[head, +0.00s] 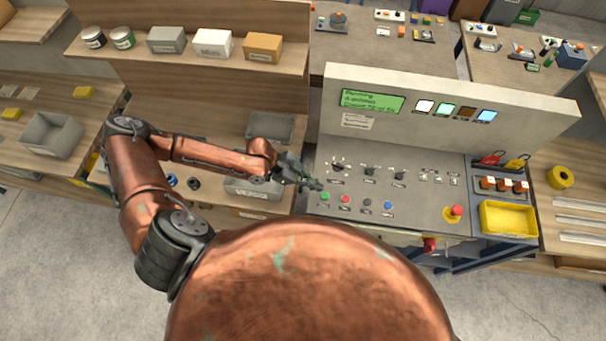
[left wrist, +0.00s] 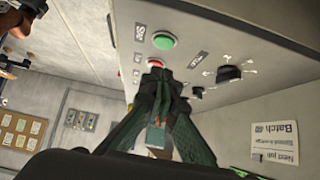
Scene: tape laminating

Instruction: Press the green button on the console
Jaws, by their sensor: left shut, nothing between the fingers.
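The console (head: 415,190) is a grey sloped panel with an upright back. The green button (head: 325,195) is at the left end of its front row; it also shows large and uncovered in the left wrist view (left wrist: 163,40). The red button (head: 346,199) sits beside it and is partly hidden behind my fingertips in the left wrist view. My left gripper (head: 317,185) is shut and empty, its tips close to the green button at the panel's left edge. In the left wrist view, the gripper tips (left wrist: 156,75) appear below the green button; I cannot tell any contact.
Dark knobs (head: 370,171) stand behind the button row, and a blue button (head: 388,205) is farther right. A red emergency knob (head: 456,211) and a yellow tray (head: 508,218) are at the right. A lit green screen (head: 372,101) is on the upright back.

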